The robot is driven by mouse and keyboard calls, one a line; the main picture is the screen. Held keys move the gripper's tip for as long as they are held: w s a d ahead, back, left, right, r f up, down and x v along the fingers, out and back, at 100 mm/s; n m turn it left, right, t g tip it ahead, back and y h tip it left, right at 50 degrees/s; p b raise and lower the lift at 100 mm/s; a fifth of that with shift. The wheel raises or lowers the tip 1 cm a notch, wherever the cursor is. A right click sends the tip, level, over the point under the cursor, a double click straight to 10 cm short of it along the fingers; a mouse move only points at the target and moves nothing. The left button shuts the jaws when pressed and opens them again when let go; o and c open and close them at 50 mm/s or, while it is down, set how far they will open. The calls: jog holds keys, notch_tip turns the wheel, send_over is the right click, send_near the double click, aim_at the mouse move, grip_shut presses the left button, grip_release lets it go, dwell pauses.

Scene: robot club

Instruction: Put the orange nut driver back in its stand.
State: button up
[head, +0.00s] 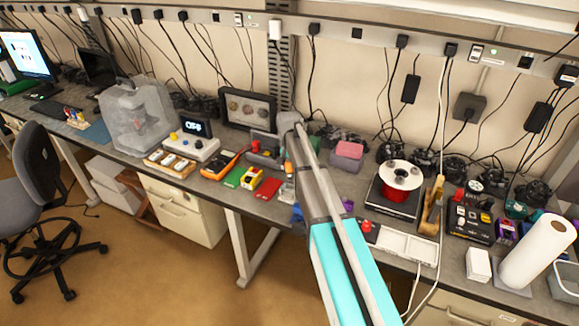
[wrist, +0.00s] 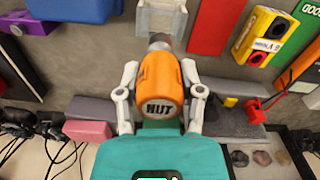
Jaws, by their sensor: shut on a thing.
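The orange nut driver (wrist: 161,83) is between the two fingers of my gripper (wrist: 160,98) in the wrist view, its end cap marked "NUT" facing the camera. Its grey shank (wrist: 159,42) points toward a pale grey stand (wrist: 161,18) at the top of that view. The shank's end is hidden, so I cannot tell whether it is in the stand or just above it. In the head view the stand (head: 287,191) is partly behind my arm, and only a sliver of the orange handle (head: 289,167) shows.
In the wrist view a red board (wrist: 209,25) and a yellow device (wrist: 262,32) lie right of the stand, and a blue bin (wrist: 75,8) left of it. A pink block (wrist: 88,132) and a grey tray (wrist: 232,122) are close to the gripper. A spool (head: 401,177) stands farther right.

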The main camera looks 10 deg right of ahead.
aim_at(290, 175)
jog(key=shift+f+b, duration=2.2)
jog(key=shift+f, duration=0.15)
jog(key=shift+s+f+b, duration=0.1)
jog(key=shift+f+b, duration=1.8)
dwell(3.8)
